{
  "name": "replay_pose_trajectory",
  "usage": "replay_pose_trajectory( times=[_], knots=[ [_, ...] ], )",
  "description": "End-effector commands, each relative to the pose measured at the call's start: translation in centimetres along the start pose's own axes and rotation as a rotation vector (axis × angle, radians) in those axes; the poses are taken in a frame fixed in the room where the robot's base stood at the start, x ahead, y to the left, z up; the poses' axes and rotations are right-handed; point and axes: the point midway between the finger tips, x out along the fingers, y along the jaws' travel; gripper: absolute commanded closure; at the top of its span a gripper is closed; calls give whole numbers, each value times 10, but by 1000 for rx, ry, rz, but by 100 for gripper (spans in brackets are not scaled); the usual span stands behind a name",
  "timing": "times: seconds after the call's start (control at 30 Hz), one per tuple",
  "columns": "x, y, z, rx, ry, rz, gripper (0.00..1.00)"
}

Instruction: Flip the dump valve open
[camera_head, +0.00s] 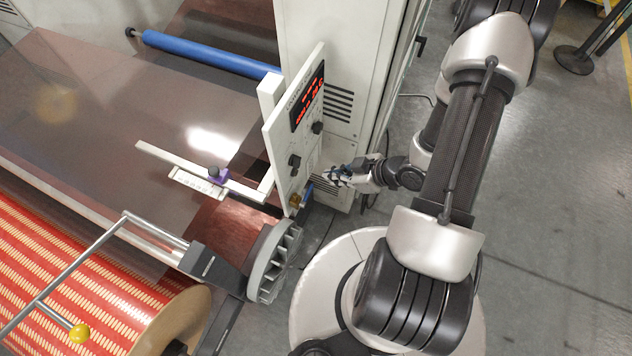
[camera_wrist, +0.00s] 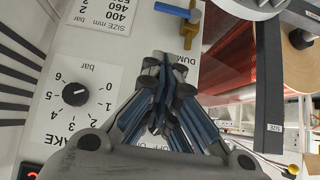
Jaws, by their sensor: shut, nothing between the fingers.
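The dump valve (camera_wrist: 189,32) shows at the top of the wrist view as a brass body with a blue lever (camera_wrist: 175,10) lying across it, pointing left in that picture. In the head view the brass valve (camera_head: 295,200) sits at the panel's lower corner, with its blue lever (camera_head: 308,191) partly visible. My gripper (camera_wrist: 163,66) is shut and empty, its fingertips close in front of the panel by the partly hidden "DUM" label. In the head view my gripper (camera_head: 328,176) is to the right of the valve, apart from the lever.
The white control panel (camera_head: 274,143) carries a red display and dark knobs. A black brake knob (camera_wrist: 75,94) is left of my fingers in the wrist view. A grey handwheel (camera_head: 272,262) and a red printed roll (camera_head: 60,285) lie below and left. Grey floor is open at right.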

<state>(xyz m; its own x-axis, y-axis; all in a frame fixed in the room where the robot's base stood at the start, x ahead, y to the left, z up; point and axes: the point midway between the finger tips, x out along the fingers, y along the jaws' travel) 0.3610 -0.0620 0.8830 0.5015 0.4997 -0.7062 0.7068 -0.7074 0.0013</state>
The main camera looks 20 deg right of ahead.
Motion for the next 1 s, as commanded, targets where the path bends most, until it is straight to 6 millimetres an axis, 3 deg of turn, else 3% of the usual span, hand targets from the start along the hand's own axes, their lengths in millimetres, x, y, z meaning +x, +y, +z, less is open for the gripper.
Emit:
replay_pose_trajectory(
  times=[0.17, 0.57, 0.73, 1.0],
  knots=[
    [21, -1, 2, -2, -1, -5, 100],
    [105, -2, 2, -4, -1, -5, 100],
    [120, 0, 22, 1, -1, -1, 100],
    [127, 0, 29, -1, -1, 1, 100]
  ],
)
